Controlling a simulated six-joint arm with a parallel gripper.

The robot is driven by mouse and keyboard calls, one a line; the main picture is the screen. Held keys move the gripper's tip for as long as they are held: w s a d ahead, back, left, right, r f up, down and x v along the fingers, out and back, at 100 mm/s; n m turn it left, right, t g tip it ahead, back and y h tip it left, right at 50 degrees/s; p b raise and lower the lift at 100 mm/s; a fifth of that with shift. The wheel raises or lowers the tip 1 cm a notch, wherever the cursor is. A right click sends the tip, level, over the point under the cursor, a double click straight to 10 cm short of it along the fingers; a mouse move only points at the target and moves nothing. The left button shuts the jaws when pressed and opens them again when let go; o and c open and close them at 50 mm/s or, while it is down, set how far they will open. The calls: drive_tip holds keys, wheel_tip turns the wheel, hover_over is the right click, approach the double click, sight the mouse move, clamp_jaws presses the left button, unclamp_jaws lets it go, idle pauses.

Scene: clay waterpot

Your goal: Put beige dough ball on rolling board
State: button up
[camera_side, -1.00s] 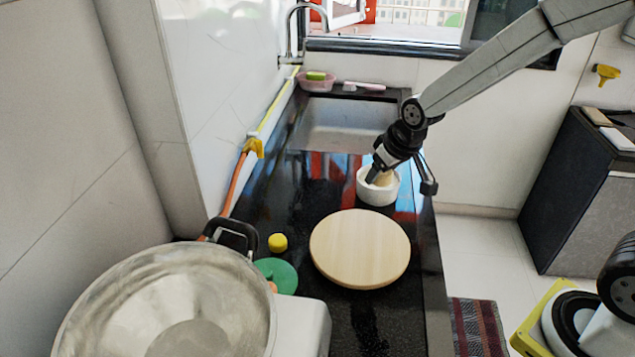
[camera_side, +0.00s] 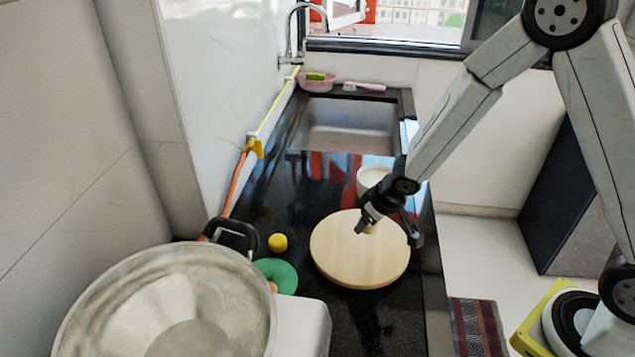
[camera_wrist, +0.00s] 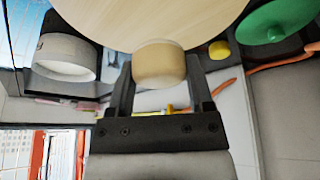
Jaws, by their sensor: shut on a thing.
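The beige dough ball (camera_wrist: 159,64) is held between the fingers of my gripper (camera_wrist: 160,82) in the wrist view. In the side view my gripper (camera_side: 370,229) is over the round wooden rolling board (camera_side: 345,262), and the dough (camera_side: 372,228) shows only as a small part beside a finger. The board also fills the top of the wrist view (camera_wrist: 150,18). I cannot tell whether the dough touches the board. The white bowl (camera_side: 375,176) stands behind the board, partly hidden by my arm, and shows at the left of the wrist view (camera_wrist: 66,58).
A yellow ball (camera_side: 278,242) and a green lid-like disc (camera_side: 278,275) lie left of the board. A large metal pan (camera_side: 170,300) fills the front left. A sink (camera_side: 348,125) lies behind. Dark counter is free between the yellow ball and the bowl.

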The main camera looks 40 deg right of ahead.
sight(355, 250)
drive_tip(key=shift+w+a+f+n, duration=0.15)
drive_tip(key=shift+a+f, duration=0.2)
drive_tip(key=shift+f, duration=0.25)
drive_tip(key=shift+a+f+n, duration=0.15)
drive_tip(key=shift+a+f, duration=0.2)
drive_tip(key=shift+f, duration=0.2)
drive_tip(key=shift+f+y, duration=0.25)
drive_tip(key=shift+y, duration=0.05)
drive_tip(key=shift+f, duration=2.2)
drive_tip(key=shift+f, duration=0.15)
drive_tip(key=o, duration=1.1)
drive_tip(key=shift+v, duration=3.6)
drive_tip(key=shift+r, duration=0.25)
